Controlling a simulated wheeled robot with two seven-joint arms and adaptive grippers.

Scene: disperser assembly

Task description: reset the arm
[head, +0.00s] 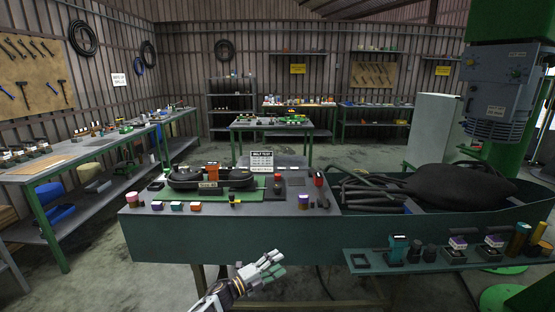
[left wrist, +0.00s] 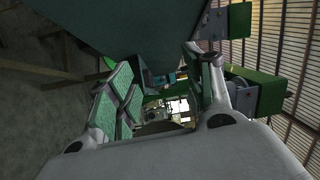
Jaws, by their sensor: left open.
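My left gripper (head: 274,265) is in front of the near workbench (head: 230,242), low in the middle of the head view. Its arm comes in from the bottom edge. The jaws are open and nothing shows between them. In the left wrist view, the two fingers of my left gripper (left wrist: 165,78) stand apart, with green pads visible on the left finger. My right gripper is not in view.
The near bench carries a green mat with a dark assembly (head: 212,177), small coloured parts and a sign (head: 262,161). A bin (head: 365,230) with black bags (head: 458,185) stands right, fronted by a parts shelf (head: 450,258). Floor shows at left (head: 95,275).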

